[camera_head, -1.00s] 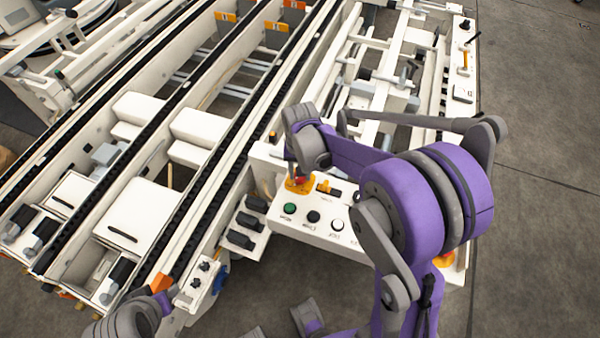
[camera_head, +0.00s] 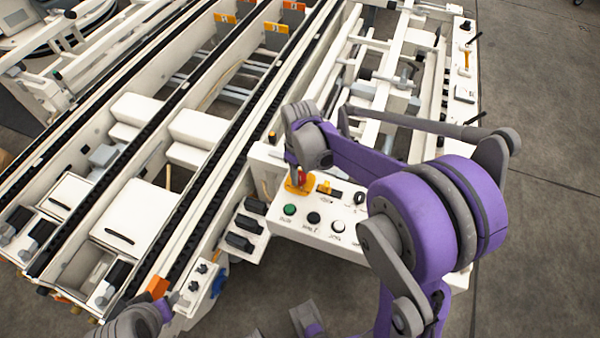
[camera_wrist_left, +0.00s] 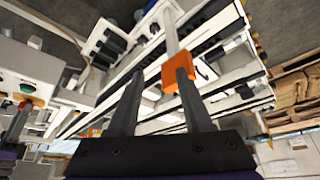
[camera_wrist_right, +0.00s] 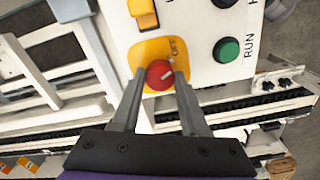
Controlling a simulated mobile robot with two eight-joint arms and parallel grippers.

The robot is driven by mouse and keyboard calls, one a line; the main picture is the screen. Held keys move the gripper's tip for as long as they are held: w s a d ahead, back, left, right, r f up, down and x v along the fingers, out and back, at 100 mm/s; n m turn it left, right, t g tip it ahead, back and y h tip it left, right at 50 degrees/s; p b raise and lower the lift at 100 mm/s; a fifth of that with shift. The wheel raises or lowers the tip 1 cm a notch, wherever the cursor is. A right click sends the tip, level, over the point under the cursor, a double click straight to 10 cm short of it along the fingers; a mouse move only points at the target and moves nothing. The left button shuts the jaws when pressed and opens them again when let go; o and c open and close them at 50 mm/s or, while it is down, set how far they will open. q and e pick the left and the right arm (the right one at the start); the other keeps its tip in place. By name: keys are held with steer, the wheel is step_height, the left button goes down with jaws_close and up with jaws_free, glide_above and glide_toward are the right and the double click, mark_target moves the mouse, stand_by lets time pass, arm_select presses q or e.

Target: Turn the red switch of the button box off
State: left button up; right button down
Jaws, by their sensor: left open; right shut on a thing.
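The button box (camera_head: 322,233) is a white panel in the middle of the head view. Its red switch (camera_wrist_right: 160,75) sits on a yellow plate (camera_wrist_right: 151,52) marked OFF. A pale mark shows on the knob, on the side towards the OFF word. In the head view the red switch (camera_head: 301,176) is partly covered by my right gripper (camera_head: 298,180). In the right wrist view the fingertips of my right gripper (camera_wrist_right: 160,77) are closed on both sides of the knob. My left gripper (camera_wrist_left: 158,72) is open, with an orange end piece (camera_wrist_left: 178,73) showing near its right finger.
A green RUN button (camera_wrist_right: 227,50) and a black button (camera_head: 313,217) are close beside the switch. A yellow-based selector (camera_head: 325,188) is also near. White conveyor rails (camera_head: 205,170) fill the left. Bare floor (camera_head: 545,230) lies to the right.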

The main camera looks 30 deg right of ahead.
mark_target(300, 176)
steer(key=shift+n, duration=1.7)
steer(key=shift+c, duration=2.1)
jaws_free()
step_height(300, 176, up, 11)
steer(key=shift+p, duration=0.45)
steer(key=s+a+m+t+p, duration=0.2)
steer(key=s+a+m, duration=0.1)
steer(key=s, duration=0.5)
steer(key=s+a+r+m+t+p, duration=0.1)
steer(key=s+a+m+t+p, duration=0.2)
steer(key=s, duration=0.4)
steer(key=shift+s+a+m, duration=0.2)
steer(key=shift+s+m, duration=0.15)
steer(key=shift+m, duration=0.55)
